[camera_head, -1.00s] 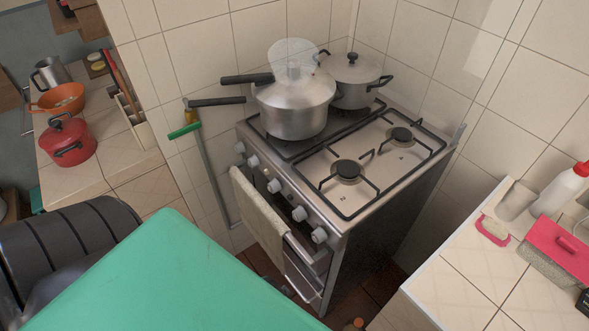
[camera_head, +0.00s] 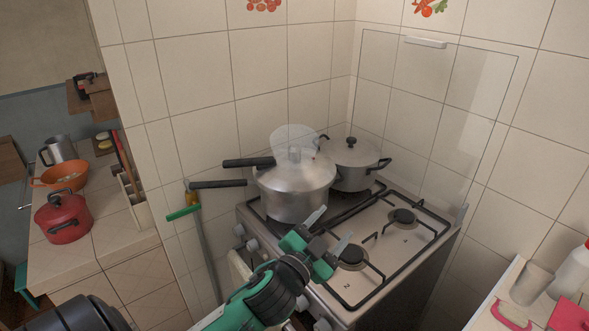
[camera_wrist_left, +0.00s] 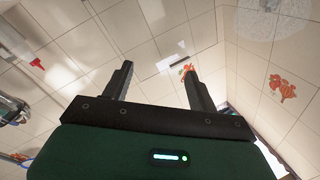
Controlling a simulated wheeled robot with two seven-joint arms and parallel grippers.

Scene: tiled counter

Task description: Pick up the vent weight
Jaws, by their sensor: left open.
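I cannot tell for certain whether this piece is the vent weight. My left gripper (camera_head: 331,227) is open and empty, in front of and right of the cooker in the picture, over the stove's front. My right gripper is out of view.
A grey lidded pot (camera_head: 352,168) stands behind the cooker. Bare burners (camera_head: 403,217) lie to the right. Tiled walls close off the back. A red pot (camera_head: 63,218) and an orange colander (camera_head: 60,177) sit on the left counter.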

